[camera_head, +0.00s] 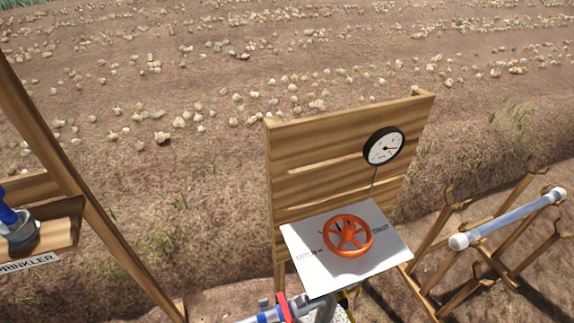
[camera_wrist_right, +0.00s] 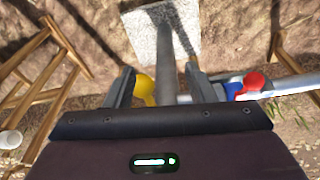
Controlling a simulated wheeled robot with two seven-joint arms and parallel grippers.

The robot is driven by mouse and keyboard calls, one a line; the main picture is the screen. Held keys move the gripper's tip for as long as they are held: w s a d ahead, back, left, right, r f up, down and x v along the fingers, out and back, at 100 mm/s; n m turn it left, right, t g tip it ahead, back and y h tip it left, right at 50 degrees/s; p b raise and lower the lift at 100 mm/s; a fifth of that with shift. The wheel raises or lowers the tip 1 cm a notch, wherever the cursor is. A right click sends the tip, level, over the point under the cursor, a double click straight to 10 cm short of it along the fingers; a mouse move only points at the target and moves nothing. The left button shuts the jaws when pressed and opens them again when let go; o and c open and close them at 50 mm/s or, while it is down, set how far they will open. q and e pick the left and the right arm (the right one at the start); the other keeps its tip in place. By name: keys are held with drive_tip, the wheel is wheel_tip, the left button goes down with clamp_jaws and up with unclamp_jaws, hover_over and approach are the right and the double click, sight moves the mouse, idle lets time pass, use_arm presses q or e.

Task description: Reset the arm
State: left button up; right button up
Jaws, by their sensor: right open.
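My right gripper (camera_wrist_right: 160,78) shows in the right wrist view, with its two fingers apart. A grey pipe (camera_wrist_right: 165,50) shows in the gap between the fingers; I cannot tell whether they touch it. I cannot make out the right gripper clearly in the head view. My left gripper is not in view.
A wooden panel (camera_head: 310,150) carries a gauge (camera_head: 384,147) and an orange handwheel (camera_head: 347,236) on a white plate (camera_head: 305,262). A pipe with red and blue parts (camera_head: 270,314) lies below. A wooden rack (camera_head: 440,262) holds a white tube (camera_head: 508,218). A sprinkler shelf (camera_head: 60,232) stands left.

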drive_tip(key=s+d+f, duration=0.1)
drive_tip(key=s+f, duration=0.8)
drive_tip(key=s, duration=0.1)
drive_tip(key=s+d+f+g, duration=0.1)
drive_tip(key=s+d+f, duration=0.1)
drive_tip(key=s+f, duration=0.8)
drive_tip(key=shift+d, duration=0.3)
